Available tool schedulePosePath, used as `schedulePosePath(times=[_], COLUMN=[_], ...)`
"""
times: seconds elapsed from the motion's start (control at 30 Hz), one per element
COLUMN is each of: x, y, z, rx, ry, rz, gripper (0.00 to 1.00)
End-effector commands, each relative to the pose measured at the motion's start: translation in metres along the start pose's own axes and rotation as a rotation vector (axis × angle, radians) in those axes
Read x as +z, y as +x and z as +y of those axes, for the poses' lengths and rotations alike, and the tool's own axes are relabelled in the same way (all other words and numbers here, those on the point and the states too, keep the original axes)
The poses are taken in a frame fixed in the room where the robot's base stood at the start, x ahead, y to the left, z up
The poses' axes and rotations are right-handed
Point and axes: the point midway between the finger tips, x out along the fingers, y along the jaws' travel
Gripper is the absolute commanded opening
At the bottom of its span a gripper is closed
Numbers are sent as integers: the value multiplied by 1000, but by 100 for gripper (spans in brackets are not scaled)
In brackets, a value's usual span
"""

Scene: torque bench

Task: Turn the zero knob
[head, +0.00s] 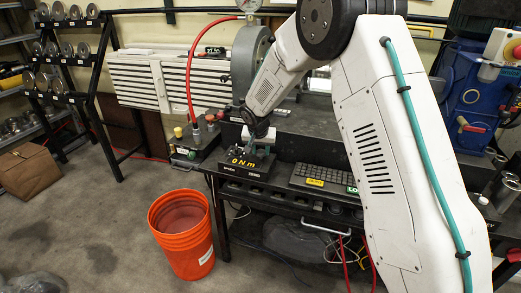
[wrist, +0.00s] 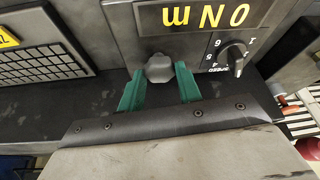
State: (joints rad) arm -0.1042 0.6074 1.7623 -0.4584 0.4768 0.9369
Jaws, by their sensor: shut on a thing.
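The control box (head: 231,171) stands on the black bench in the head view, its display reading "0 N m". In the wrist view the box (wrist: 125,28) appears upside down. The grey lobed zero knob (wrist: 160,68) sits on its face, left of the dark speed knob (wrist: 233,54), which has a numbered scale. My gripper (wrist: 160,80) has green fingers, one on each side of the zero knob, and is shut on it. The zero knob's own label is hidden in the wrist view. In the head view I cannot make out the fingertips.
A keyboard (head: 323,178) lies right of the box; part of it shows in the wrist view (wrist: 40,62). An orange bucket (head: 183,240) stands on the floor before the bench. A red hose (head: 190,75) runs down to fittings left of the box.

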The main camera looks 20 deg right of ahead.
Motion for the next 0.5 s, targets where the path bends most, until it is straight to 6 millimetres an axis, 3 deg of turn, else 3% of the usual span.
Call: schedulePosePath(times=[0.17, 0.2, 0.23, 0.5], x=[1, 1, 1, 0], y=[0, 0, 0, 0], z=[0, 0, 0, 0], rx=[0, 0, 0, 0], ry=[-1, -1, -1, 0], rz=[-1, -1, -1, -1], gripper=[12, 45, 54, 56])
